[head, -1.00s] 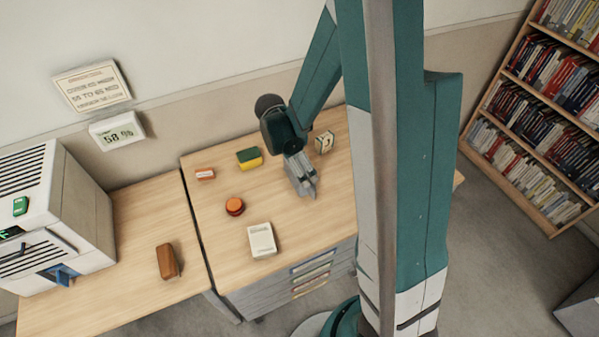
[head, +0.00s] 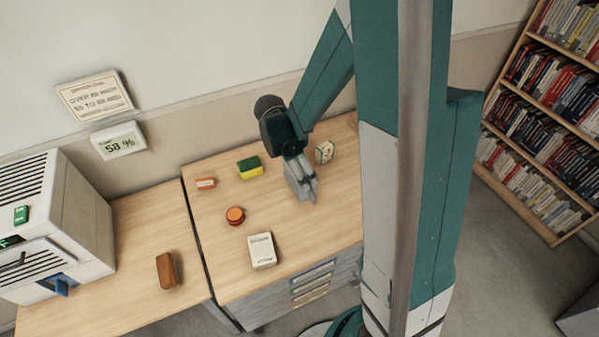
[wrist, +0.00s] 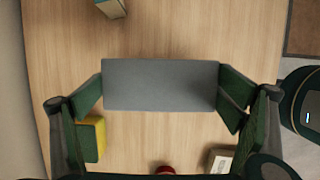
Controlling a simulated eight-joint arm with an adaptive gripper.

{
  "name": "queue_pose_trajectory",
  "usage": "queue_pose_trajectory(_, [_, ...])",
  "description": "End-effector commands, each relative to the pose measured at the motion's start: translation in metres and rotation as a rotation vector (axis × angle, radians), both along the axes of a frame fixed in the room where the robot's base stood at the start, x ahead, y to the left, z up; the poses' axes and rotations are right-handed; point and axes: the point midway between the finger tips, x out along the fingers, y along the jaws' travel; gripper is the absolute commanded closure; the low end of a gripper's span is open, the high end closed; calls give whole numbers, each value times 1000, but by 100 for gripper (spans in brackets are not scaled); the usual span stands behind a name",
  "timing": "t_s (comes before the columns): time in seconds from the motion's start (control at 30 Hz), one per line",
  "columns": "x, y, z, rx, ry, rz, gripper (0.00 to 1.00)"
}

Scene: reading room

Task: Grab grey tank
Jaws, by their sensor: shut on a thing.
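The grey tank (wrist: 160,85) is a plain, flat-faced grey block in the middle of the wrist view. My gripper (wrist: 160,93) is shut on it, with a dark green finger pad against each short end. In the head view my gripper (head: 297,166) points down over the right part of the wooden desk, and the grey tank (head: 301,184) shows below it. The tank's underside is hidden, so I cannot tell whether it touches the desk top.
A yellow-green sponge (head: 249,168), a small orange-and-white block (head: 206,183), a red-orange round thing (head: 235,215), a white box (head: 262,251) and a patterned box (head: 324,152) surround the gripper. Left are a brown block (head: 166,270) and a white vented machine (head: 75,215).

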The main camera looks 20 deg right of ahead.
Motion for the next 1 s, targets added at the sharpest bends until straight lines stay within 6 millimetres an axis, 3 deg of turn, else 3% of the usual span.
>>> queue_pose_trajectory(0.5, [-1,0,59,0,0,0,22])
queue_pose_trajectory(1.0, [0,0,69,0,0,0,22])
